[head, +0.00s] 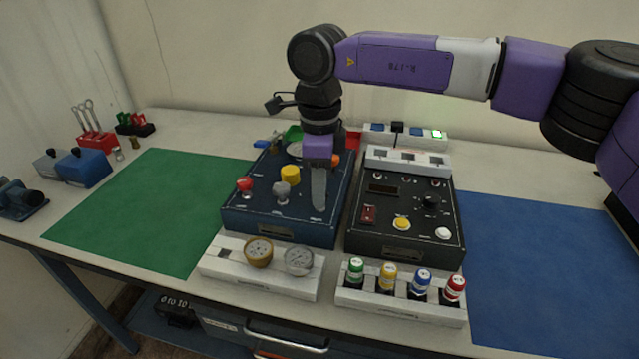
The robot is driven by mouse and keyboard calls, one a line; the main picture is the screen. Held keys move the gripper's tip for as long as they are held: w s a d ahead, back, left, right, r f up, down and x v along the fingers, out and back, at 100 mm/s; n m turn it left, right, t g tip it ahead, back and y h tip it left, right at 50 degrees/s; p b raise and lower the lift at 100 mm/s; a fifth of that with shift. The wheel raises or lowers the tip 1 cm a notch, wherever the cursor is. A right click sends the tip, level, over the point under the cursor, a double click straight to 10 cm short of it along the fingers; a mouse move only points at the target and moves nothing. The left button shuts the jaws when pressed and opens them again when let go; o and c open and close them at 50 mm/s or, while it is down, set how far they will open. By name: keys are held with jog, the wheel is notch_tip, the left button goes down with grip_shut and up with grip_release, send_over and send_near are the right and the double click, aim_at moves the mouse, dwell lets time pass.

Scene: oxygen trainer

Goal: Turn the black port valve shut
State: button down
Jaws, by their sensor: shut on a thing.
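The blue trainer box (283,225) stands in the middle of the table with several knobs on its sloped top. My gripper (318,205) points down over the right part of this box, its fingers close to the panel. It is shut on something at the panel. The black port valve does not show clearly; the fingers cover the spot where they grip, so its handle angle cannot be seen. A red knob (245,185), a grey knob (281,190) and a yellow knob (290,174) stand left of the fingers. An orange knob (336,160) shows just behind them.
A black control box (405,240) stands close on the right. The green mat (140,210) and blue mat (540,260) are clear.

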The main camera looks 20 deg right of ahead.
jog(key=m, duration=0.4)
jog(key=shift+m, duration=0.3)
jog(key=m, duration=0.3)
jog(key=shift+m+p, duration=0.3)
jog(key=m, duration=0.4)
jog(key=shift+m, duration=2.2)
jog(key=shift+d, duration=0.1)
jog(key=c, duration=1.1)
grip_release()
jog(key=shift+o, duration=0.2)
jog(key=shift+r, duration=3.9)
